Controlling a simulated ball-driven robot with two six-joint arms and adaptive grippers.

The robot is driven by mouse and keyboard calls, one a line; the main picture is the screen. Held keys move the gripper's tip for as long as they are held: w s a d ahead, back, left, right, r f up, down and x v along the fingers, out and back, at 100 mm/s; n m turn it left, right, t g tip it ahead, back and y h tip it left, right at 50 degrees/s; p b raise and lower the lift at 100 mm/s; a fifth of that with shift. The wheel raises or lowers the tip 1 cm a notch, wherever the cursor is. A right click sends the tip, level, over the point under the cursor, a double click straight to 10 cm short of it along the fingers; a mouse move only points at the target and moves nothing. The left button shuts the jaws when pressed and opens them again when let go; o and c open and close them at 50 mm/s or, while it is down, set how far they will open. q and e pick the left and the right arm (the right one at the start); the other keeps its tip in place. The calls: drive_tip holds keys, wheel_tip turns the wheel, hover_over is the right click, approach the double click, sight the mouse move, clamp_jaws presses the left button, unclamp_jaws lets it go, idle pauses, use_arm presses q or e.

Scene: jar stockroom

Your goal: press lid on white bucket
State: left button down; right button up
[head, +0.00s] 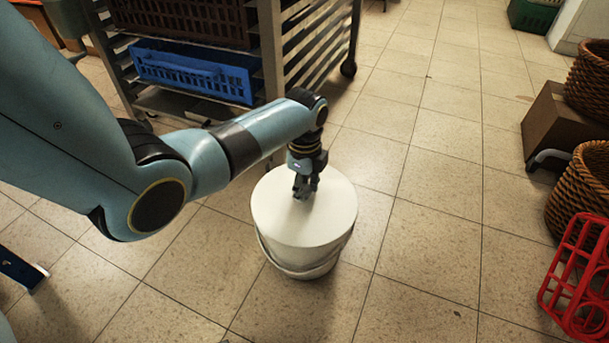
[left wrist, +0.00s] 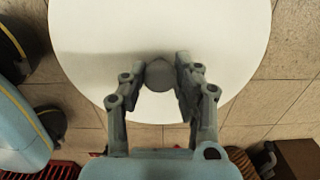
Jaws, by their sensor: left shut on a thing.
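The white bucket (head: 297,262) stands upright on the tiled floor in the middle of the head view, with a handle along its side. The round white lid (head: 335,212) covers its top and looks about level; I cannot tell whether its rim is fully seated. It fills much of the left wrist view (left wrist: 100,35). My left gripper (head: 304,191) points down at the lid's middle. In the left wrist view its fingers (left wrist: 165,68) are on both sides of a round grey knob (left wrist: 159,77) and shut on it. My right gripper is not in view.
A metal rack (head: 270,50) with a blue crate (head: 192,72) stands behind the bucket. At the right are woven baskets (head: 580,195), a cardboard box (head: 555,125) and a red plastic rack (head: 580,280). The floor right of the bucket is clear.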

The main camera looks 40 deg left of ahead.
use_arm(q)
drive_tip(key=shift+c, duration=2.1)
unclamp_jaws()
drive_tip(key=shift+r, duration=0.1)
drive_tip(key=shift+r+p, duration=3.35)
drive_tip(key=shift+r, duration=0.15)
drive_tip(key=shift+f, duration=0.1)
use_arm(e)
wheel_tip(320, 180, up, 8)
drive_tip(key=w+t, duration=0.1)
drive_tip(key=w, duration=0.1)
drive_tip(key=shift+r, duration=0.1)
use_arm(q)
clamp_jaws()
